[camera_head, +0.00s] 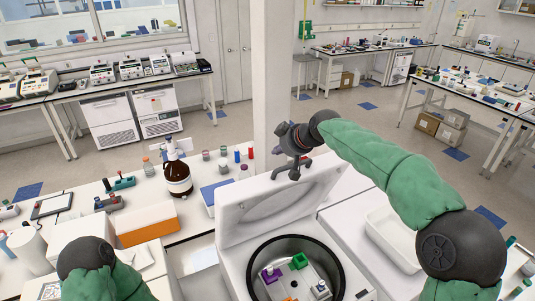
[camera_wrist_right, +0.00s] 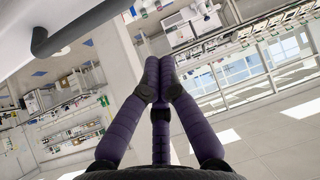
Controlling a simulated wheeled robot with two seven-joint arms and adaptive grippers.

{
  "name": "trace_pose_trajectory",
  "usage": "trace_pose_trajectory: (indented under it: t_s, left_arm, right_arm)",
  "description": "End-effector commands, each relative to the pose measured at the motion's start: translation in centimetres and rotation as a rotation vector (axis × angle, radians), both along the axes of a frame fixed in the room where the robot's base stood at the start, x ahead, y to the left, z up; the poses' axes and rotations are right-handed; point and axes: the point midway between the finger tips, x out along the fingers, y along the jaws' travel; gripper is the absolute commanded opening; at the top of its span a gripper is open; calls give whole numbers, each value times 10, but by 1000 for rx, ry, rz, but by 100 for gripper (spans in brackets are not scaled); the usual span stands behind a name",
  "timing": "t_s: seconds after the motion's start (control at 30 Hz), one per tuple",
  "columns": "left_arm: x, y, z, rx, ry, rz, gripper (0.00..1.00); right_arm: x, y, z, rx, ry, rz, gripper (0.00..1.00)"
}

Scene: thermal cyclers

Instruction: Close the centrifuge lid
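The white centrifuge (camera_head: 236,268) stands at the bottom centre of the head view. Its lid (camera_head: 270,208) is open and tilted up at the back, with its underside facing me. The round dark-rimmed bowl is uncovered and shows a rotor (camera_head: 298,274) with purple, green, orange and white pieces. My right gripper (camera_head: 294,172) is at the lid's upper edge; I cannot tell whether it touches. In the right wrist view its purple fingers (camera_wrist_right: 160,62) meet at the tips with nothing seen between them. Only part of my left arm shows at lower left; its gripper is out of view.
A brown bottle (camera_head: 177,178) and an orange-fronted box (camera_head: 147,224) stand on the bench left of the centrifuge. A white container (camera_head: 392,234) is to the right. A white pillar (camera_head: 272,80) rises behind the lid. The wrist view shows a dark bar (camera_wrist_right: 80,27) near a pale surface.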

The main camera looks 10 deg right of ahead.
Motion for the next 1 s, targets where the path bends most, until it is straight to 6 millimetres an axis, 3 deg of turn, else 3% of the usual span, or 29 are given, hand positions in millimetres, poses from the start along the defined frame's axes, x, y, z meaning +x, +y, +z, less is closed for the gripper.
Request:
trace_pose_trajectory:
  t_s: [0.67, 1.0]
  left_arm:
    - [0, 0, 14, 0, 1, 0, 40]
    - [0, 0, -9, 0, 1, 0, 40]
  right_arm:
    - [61, 34, -65, 1, 2, -1, 0]
    - [36, 19, -72, 0, 0, -1, 0]
